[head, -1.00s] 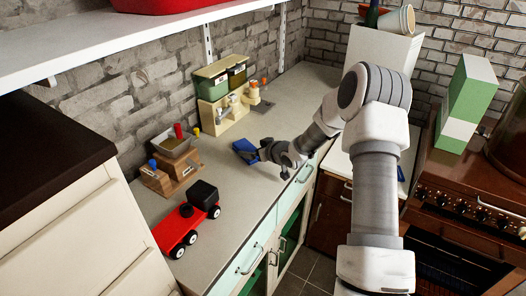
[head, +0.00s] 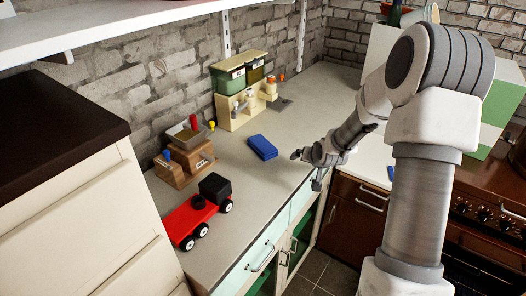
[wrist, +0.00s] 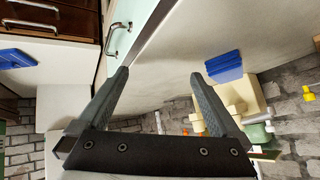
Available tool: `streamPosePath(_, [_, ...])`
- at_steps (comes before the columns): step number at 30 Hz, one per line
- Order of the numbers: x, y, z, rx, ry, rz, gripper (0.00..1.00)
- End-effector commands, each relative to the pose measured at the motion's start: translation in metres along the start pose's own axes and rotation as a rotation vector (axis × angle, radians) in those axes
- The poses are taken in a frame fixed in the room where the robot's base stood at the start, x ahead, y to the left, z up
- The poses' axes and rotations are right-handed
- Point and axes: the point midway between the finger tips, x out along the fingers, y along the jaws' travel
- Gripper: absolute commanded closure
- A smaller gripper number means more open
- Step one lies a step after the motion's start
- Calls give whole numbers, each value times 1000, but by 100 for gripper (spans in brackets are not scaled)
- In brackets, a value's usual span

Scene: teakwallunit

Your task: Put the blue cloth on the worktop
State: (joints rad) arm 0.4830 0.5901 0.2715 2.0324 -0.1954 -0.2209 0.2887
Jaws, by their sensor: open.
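A folded blue cloth (head: 263,147) lies flat on the grey worktop (head: 240,185), between the red toy truck and the beige toy set. It also shows in the wrist view (wrist: 224,66), beyond the tip of the right finger. My gripper (head: 307,168) is to the right of the cloth, at the worktop's front edge, apart from it. In the wrist view my gripper (wrist: 161,75) has its two fingers spread wide with nothing between them.
A red toy truck (head: 190,222), small wooden boxes (head: 185,165) and the beige toy set (head: 240,110) stand along the worktop. Another blue item (head: 391,173) lies on a lower white surface to the right. A white shelf (head: 110,30) hangs above. Worktop around the cloth is clear.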

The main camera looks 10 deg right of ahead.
Motion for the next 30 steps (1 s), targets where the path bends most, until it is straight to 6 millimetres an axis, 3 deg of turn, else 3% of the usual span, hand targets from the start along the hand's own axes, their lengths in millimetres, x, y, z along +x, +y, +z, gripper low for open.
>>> streamPosePath(6, [-15,21,33,372,-118,117,0])
streamPosePath(11, [-29,17,57,657,-204,152,0])
streamPosePath(19, [-53,-21,82,1136,-351,106,0])
streamPosePath(24, [-64,-51,81,1418,-433,21,0])
streamPosePath(30, [-55,-68,68,1786,-498,-86,0])
